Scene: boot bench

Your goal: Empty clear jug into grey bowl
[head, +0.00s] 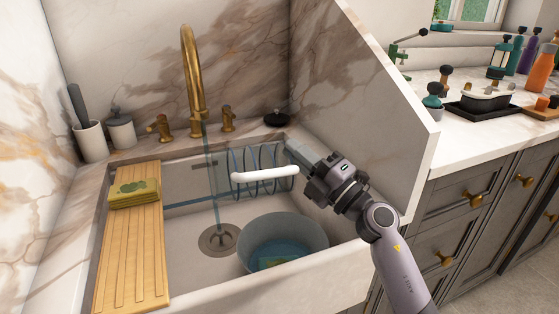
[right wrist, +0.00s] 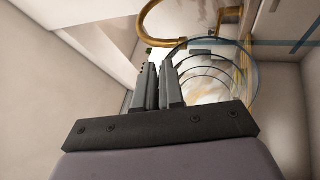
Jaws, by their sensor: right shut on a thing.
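The clear jug (head: 253,157) shows as a see-through body with thin dark-blue rings and a white handle (head: 265,174) facing me. It is tipped well over on its side, above the sink and behind the bowl. My right gripper (head: 303,158) is shut on it at its right end. In the right wrist view the fingers (right wrist: 157,85) are close together, with the jug's rings (right wrist: 250,75) just beyond; the exact grip spot is unclear. The grey bowl (head: 283,238) stands upright in the sink, bluish inside with a green-yellow patch (head: 278,262). My left gripper is out of view.
A brass tap (head: 190,70) rises behind the sink. A wooden board (head: 132,245) with a yellow-green sponge (head: 134,192) spans the sink's left side. A drain (head: 218,239) lies left of the bowl. A marble partition (head: 370,90) stands right, close to my right arm.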

